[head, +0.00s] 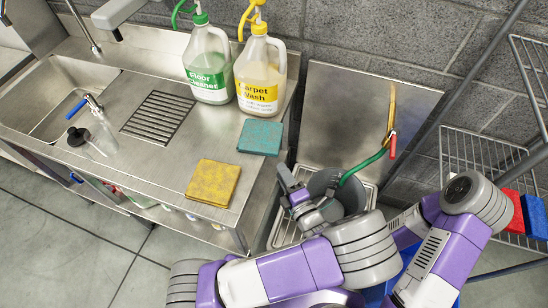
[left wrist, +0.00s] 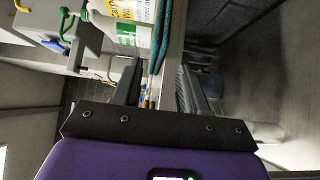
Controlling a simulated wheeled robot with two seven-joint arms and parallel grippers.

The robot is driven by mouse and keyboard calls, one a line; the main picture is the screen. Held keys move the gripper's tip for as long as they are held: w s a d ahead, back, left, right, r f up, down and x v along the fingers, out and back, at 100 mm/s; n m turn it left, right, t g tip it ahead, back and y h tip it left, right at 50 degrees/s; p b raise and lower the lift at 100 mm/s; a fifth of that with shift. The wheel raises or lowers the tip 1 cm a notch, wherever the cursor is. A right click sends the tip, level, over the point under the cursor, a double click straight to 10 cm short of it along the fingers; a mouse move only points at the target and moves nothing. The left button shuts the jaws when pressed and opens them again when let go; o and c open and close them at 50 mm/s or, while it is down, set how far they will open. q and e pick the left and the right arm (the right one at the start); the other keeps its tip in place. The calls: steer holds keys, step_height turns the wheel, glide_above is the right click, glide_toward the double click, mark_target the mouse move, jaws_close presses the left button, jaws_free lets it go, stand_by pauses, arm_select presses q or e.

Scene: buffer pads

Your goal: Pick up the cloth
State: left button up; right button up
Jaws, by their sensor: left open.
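Two flat square cloth-like pads lie on the steel counter (head: 165,165), a yellow one (head: 213,183) near the front edge and a teal one (head: 260,137) behind it to the right. I cannot tell which one is the task's cloth. My left gripper (head: 292,186) is open and empty, just off the counter's right end, to the right of both pads and touching neither. In the left wrist view the open fingers (left wrist: 160,92) point toward the counter edge, and the teal pad (left wrist: 159,38) shows edge-on ahead. My right gripper is not in view.
A green-labelled floor cleaner jug (head: 208,65) and a yellow-labelled carpet wash jug (head: 260,72) stand behind the pads. A sink (head: 75,95) is at the left. A floor basin with a green hose (head: 362,165) is right of the counter. A wire shelf (head: 480,150) stands far right.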

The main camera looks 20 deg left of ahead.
mark_target(275, 156)
arm_select(q)
steer(key=b+x, duration=0.1)
steer(key=x, duration=0.1)
steer(key=shift+w+a+f, duration=0.15)
steer(key=shift+w+a, duration=0.05)
steer(key=shift+a, duration=0.1)
steer(key=shift+r+p+x, duration=0.25)
steer(key=shift+p+x, duration=0.4)
steer(key=shift+x, duration=0.4)
steer(key=shift+w+a+f, duration=0.1)
steer(key=shift+w+a, duration=0.25)
steer(key=shift+w, duration=0.15)
steer(key=shift+c, duration=0.4)
steer(key=shift+f, duration=0.1)
jaws_close()
step_height(275, 156, up, 3)
steer(key=p, duration=0.3)
steer(key=shift+p, duration=0.3)
steer(key=shift+f, duration=0.2)
